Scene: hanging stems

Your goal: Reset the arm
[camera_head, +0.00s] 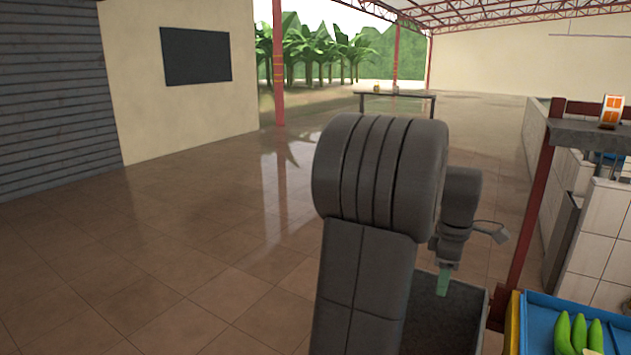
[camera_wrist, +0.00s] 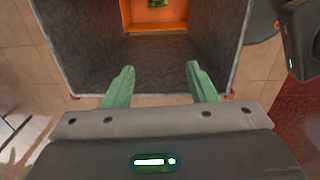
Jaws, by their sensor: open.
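My gripper (camera_wrist: 160,85) is open in the wrist view, with its two green fingers apart and nothing between them. It is above a dark grey open bin (camera_wrist: 90,50), whose walls show around and beyond the fingers. In the head view my arm stands in the middle of the picture, and the green fingertips of my gripper (camera_head: 443,282) point down over the grey bin (camera_head: 470,305). My arm hides part of the bin there.
An orange container (camera_wrist: 180,18) with something green in it shows beyond the fingers. A blue tray (camera_head: 535,325) with green bananas (camera_head: 563,335) is at the lower right. A red post (camera_head: 530,215) and grey shelf (camera_head: 590,135) stand right. The tiled floor left is clear.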

